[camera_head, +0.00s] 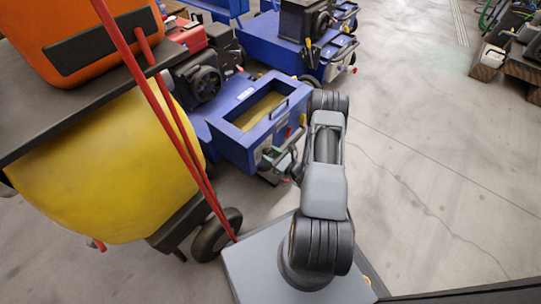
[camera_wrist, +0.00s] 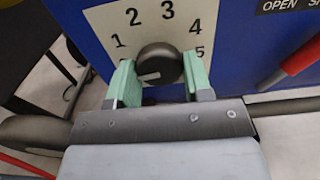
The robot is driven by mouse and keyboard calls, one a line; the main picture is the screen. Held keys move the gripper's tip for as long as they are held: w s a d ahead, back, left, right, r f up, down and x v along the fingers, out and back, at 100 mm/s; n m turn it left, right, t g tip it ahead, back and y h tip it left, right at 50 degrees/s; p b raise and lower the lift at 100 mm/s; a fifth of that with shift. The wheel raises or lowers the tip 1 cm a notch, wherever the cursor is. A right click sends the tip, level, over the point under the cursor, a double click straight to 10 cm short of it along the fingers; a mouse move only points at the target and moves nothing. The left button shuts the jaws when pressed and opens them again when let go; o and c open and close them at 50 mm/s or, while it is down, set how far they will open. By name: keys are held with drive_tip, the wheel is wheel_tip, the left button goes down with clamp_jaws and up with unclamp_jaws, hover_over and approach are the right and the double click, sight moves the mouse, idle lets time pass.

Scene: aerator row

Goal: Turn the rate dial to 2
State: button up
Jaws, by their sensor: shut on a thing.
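The rate dial (camera_wrist: 158,62) is a round black knob on a white plate (camera_wrist: 190,18) numbered 1 to 5 on the blue machine. A short pale mark shows at the knob's lower left, on the side below the 1. It does not point at the 2, which is up and to the left of the knob. My gripper (camera_wrist: 160,80) has its two green fingers on the left and right sides of the knob, shut on it. In the head view my gripper (camera_head: 282,164) is at the front of the blue machine (camera_head: 232,148); the dial is hidden there.
A red handle (camera_wrist: 300,56) is right of the plate, under a label starting with "OPEN" (camera_wrist: 285,4). A yellow and orange machine (camera_head: 105,165) with red bars (camera_head: 165,115) stands close on the left. Another blue machine (camera_head: 270,45) is behind.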

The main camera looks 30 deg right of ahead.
drive_tip(key=shift+m, duration=0.3)
drive_tip(key=m+p, duration=0.1)
drive_tip(key=m, duration=0.2)
drive_tip(key=m+p, duration=0.1)
drive_tip(key=m, duration=0.3)
drive_tip(key=shift+s, duration=0.1)
drive_tip(key=m+p, duration=0.1)
drive_tip(key=m, duration=0.3)
drive_tip(key=shift+a+m, duration=0.1)
drive_tip(key=shift+m, duration=0.3)
drive_tip(key=shift+m+p, duration=0.35)
drive_tip(key=shift+m, duration=1.45)
drive_tip(key=o, duration=0.9)
